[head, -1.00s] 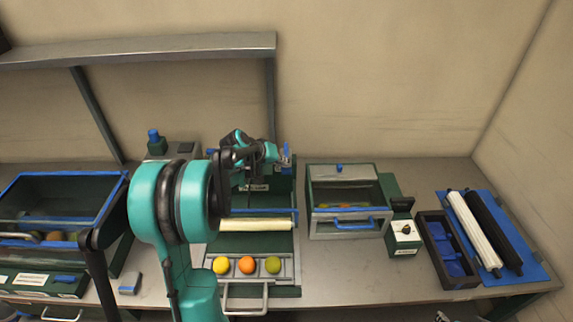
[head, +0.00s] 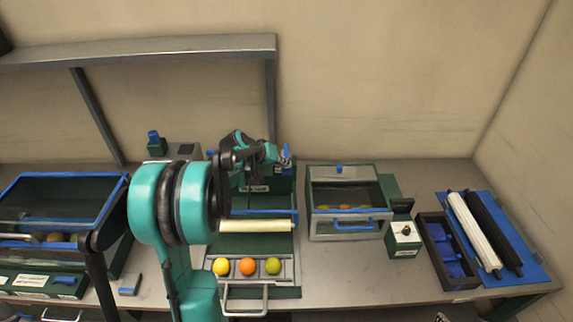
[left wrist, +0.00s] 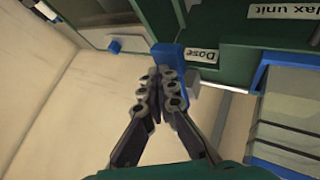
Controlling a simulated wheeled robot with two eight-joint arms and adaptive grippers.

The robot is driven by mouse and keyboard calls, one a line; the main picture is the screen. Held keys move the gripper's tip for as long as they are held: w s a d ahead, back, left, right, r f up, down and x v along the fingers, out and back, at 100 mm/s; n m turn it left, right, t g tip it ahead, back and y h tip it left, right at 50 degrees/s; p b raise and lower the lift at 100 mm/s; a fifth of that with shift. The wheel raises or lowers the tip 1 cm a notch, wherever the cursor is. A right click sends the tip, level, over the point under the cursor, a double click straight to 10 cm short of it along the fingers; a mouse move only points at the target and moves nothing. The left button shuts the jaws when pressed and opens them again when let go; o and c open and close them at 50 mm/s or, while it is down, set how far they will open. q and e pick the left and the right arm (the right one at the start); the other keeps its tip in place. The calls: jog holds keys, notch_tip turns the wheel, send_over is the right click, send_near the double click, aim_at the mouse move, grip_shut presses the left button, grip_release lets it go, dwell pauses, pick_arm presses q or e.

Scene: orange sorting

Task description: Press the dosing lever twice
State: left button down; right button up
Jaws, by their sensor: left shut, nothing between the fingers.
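The dosing lever is a blue block (left wrist: 168,56) beside the "Dose" label (left wrist: 200,56) on a dark green housing in the left wrist view. My left gripper (left wrist: 160,75) is shut and empty, its fingertips together at the lever's lower edge. They overlap the lever in the picture; whether they touch it I cannot tell. In the head view my left gripper (head: 281,156) is at the back of the green wax unit, where a blue part (head: 287,152) shows; the arm hides much of this area. My right gripper is not in view.
A yellow, an orange and a green fruit (head: 273,265) sit in the unit's front tray (head: 287,291). A glass-fronted box (head: 340,172) stands right of the unit. Further right are a dark divided tray (head: 430,228) and a blue mat (head: 535,270) with two rollers.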

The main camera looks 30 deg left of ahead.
pick_arm(q)
jog(key=shift+r+p, duration=0.95)
jog(key=shift+r, duration=0.65)
jog(key=shift+r, duration=0.1)
notch_tip(320, 180, up, 5)
jog(key=p, duration=0.3)
